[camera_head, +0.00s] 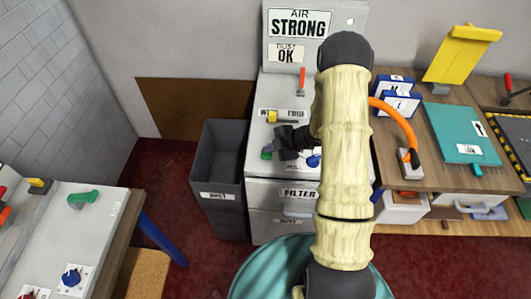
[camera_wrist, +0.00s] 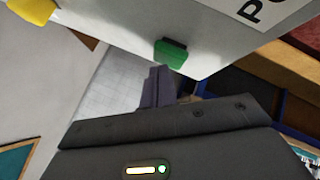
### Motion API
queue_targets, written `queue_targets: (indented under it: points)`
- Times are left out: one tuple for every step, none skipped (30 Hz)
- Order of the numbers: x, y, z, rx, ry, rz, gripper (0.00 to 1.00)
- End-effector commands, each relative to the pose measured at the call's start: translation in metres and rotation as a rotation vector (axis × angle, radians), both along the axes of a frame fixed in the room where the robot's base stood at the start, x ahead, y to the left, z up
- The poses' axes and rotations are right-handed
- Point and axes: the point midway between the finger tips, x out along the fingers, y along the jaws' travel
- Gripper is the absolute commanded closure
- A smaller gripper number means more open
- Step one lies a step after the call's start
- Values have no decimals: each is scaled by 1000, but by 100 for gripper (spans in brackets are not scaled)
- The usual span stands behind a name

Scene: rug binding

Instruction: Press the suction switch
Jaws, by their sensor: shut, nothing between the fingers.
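A grey and white cabinet (camera_head: 262,205) stands at the centre of the head view. On its top lies a small green block-like switch (camera_head: 266,153); it also shows in the wrist view (camera_wrist: 170,54) with a dark edge. No readable label names it as the suction switch. My gripper (camera_head: 276,146) is shut and empty, low over the cabinet top beside the green switch. In the wrist view its fingertips (camera_wrist: 158,74) are just below and left of the switch; I cannot tell whether they touch it. My arm hides the cabinet's right part.
A sign (camera_head: 298,38) behind reads AIR STRONG, DUST OK. A yellow handle (camera_head: 285,117), an orange lever (camera_head: 302,80) and a blue knob (camera_head: 314,161) are also on the cabinet. A grey bin (camera_head: 218,170) stands left. An orange hose (camera_head: 398,118) arches over the right bench.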

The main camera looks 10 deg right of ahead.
Motion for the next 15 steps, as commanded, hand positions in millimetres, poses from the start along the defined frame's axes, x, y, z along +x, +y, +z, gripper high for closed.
queue_targets:
  points:
    - [0,0,-1,0,0,0,100]
    - [0,0,-1,0,0,0,100]
    - [0,0,-2,0,0,0,100]
    - [0,0,-2,0,0,0,100]
    - [0,0,-2,0,0,0,100]
    - [0,0,-3,0,0,0,100]
    - [0,0,-3,0,0,0,100]
    - [0,0,-3,0,0,0,100]
    - [0,0,-4,0,0,0,100]
    - [0,0,-4,0,0,0,100]
    - [0,0,-4,0,0,0,100]
    - [0,0,-5,0,0,0,100]
    - [0,0,-5,0,0,0,100]
    - [0,0,-5,0,0,0,100]
    - [0,0,-6,0,0,0,100]
